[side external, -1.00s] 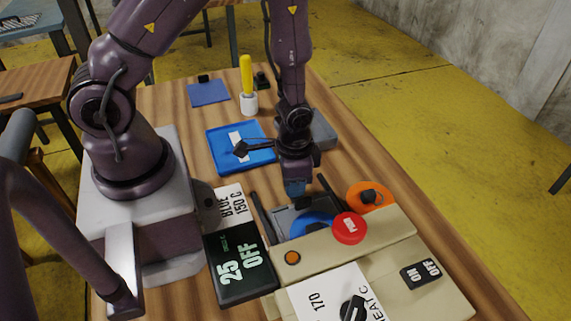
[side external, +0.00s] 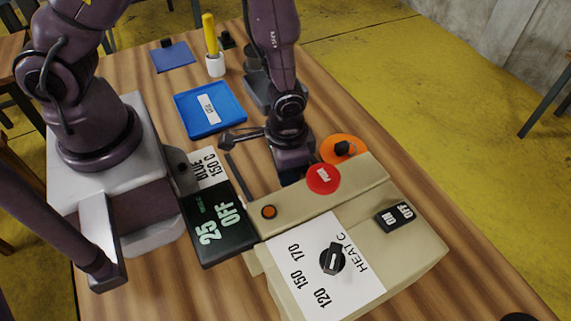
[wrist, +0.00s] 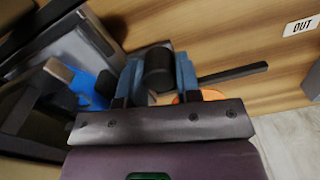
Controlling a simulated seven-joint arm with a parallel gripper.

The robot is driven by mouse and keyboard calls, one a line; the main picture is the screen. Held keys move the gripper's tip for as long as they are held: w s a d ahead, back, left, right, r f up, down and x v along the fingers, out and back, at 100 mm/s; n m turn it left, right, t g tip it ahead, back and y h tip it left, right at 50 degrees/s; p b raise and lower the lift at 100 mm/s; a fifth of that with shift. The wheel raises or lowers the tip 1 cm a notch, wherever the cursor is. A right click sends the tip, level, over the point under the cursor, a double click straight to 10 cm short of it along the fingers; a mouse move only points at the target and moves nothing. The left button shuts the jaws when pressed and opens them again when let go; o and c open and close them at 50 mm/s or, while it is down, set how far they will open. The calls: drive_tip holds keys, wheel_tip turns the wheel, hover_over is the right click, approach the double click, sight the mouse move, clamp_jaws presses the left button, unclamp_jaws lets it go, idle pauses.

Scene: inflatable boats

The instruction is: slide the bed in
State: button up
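The beige heating machine (side external: 400,255) stands at the front right, with a red PUSH button (side external: 323,179) on top. In the wrist view my gripper (wrist: 158,75) has its blue fingers on both sides of a black knob (wrist: 158,68), seemingly the bed's handle, and looks closed on it. In the side view my gripper (side external: 290,172) is low at the machine's back edge, its fingertips hidden. The grey bed is not clearly visible in the side view; the machine housing and gripper cover that area. Grey plates and a blue piece (wrist: 105,85) show left of the fingers in the wrist view.
A dark rail (side external: 238,178) lies behind the machine. The display (side external: 215,225) reads 25 OFF. An orange disc (side external: 345,149) sits right of my gripper. A blue tray (side external: 208,108), a blue mat (side external: 172,57) and a yellow-handled tool (side external: 210,35) stand farther back. An OUT label (wrist: 300,25) shows in the wrist view.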

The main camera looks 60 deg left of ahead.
drive_tip(key=o, duration=0.5)
drive_tip(key=shift+d, duration=0.3)
drive_tip(key=shift+c, duration=0.2)
wheel_tip(320, 180, up, 13)
drive_tip(key=s+a+r+n+t, duration=0.1)
drive_tip(key=s+a+r+t, duration=0.1)
drive_tip(key=a+r, duration=0.3)
drive_tip(key=s+a+r+n+t, duration=0.1)
drive_tip(key=s+a+r+t, duration=0.2)
drive_tip(key=r, duration=1.1)
drive_tip(key=shift+s+a+r+n+t, duration=0.15)
drive_tip(key=shift+s+a+n+t, duration=0.15)
drive_tip(key=shift+s+a, duration=0.85)
